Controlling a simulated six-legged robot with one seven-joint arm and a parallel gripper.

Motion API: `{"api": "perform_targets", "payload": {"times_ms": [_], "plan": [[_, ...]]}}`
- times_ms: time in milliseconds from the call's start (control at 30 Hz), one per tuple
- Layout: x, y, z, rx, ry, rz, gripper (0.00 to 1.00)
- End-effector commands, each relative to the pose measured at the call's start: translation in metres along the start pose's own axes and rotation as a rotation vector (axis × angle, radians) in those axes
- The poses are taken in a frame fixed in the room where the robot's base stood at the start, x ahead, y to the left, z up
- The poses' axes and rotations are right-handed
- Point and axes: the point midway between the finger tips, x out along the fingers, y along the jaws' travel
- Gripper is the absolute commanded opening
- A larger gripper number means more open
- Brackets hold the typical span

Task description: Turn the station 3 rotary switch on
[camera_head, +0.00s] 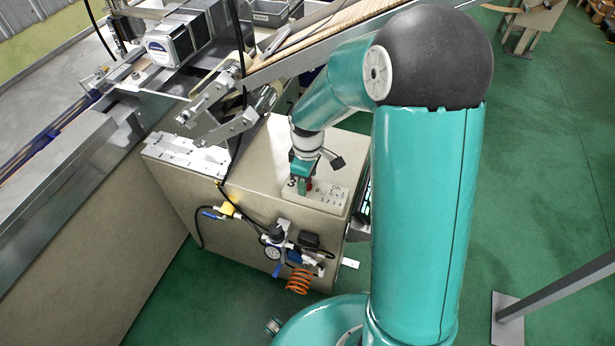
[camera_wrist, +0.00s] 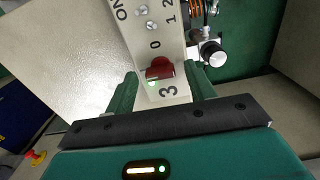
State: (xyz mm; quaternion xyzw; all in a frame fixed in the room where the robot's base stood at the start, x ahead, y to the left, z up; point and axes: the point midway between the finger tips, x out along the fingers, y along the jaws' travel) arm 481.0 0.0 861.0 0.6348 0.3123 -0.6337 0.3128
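The station 3 rotary switch is a red knob (camera_wrist: 160,68) on a light panel (camera_wrist: 140,30), beside the printed "3". A "0" is printed on its other side, and "ON" stands farther up the panel. A small green light shows beside the knob. My gripper (camera_wrist: 161,72) is open, with one green finger on each side of the knob and a visible gap on both sides. Which mark the knob points to is hard to tell. In the head view, my gripper (camera_head: 304,184) is at the panel on top of the beige cabinet and partly hides the knob.
Metal knobs (camera_wrist: 142,12) stand farther along the panel. Hoses, a gauge and an orange coil (camera_head: 300,281) are on the beige cabinet's (camera_head: 262,160) front. A conveyor with metal brackets (camera_head: 225,110) rises close behind my wrist.

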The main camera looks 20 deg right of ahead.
Motion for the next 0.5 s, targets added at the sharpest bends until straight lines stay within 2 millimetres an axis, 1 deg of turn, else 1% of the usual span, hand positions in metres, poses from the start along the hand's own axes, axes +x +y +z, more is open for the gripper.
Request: {"api": "perform_targets", "payload": {"times_ms": [167, 267, 367, 500], "plan": [[-0.003, 0.0, 0.0, 0.001, 0.0, 0.0, 0.55], [-0.012, 0.0, 0.0, 0.001, 0.001, 0.001, 0.55], [-0.029, 0.0, 0.0, 0.001, 0.002, 0.002, 0.55], [-0.061, 0.001, 0.0, 0.001, 0.002, 0.005, 0.55]]}}
